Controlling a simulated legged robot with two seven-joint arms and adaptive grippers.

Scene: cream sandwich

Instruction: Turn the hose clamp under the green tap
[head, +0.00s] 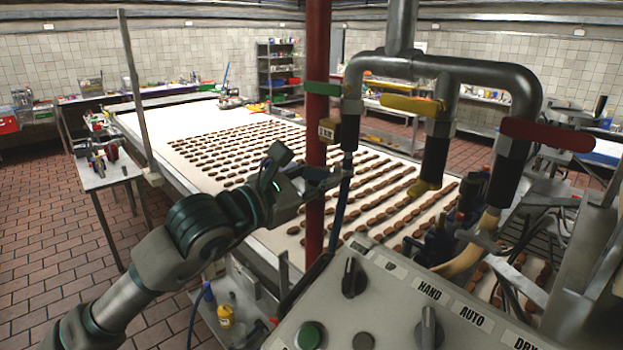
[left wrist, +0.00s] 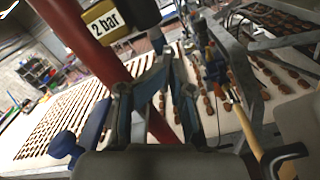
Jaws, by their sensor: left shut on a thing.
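The green tap (head: 322,89) has a flat green handle and sits on the left branch of the grey overhead pipe. A dark sleeve and a blue hose (head: 341,205) hang below it. My left gripper (head: 335,176) is beside the red post, at the top of this hose just under the sleeve. In the left wrist view its two fingers (left wrist: 158,62) close in at the lower end of the dark sleeve (left wrist: 142,12). It is shut on the hose clamp there. The clamp is mostly hidden by the fingers. My right gripper is not in view.
The red post (head: 317,130) stands close beside my left gripper. A yellow "2 bar" tag (left wrist: 104,20) is just above it. Yellow (head: 411,104) and red (head: 546,134) taps are to the right. A control panel (head: 390,290) is in front; a conveyor (head: 270,240) with brown biscuits lies behind.

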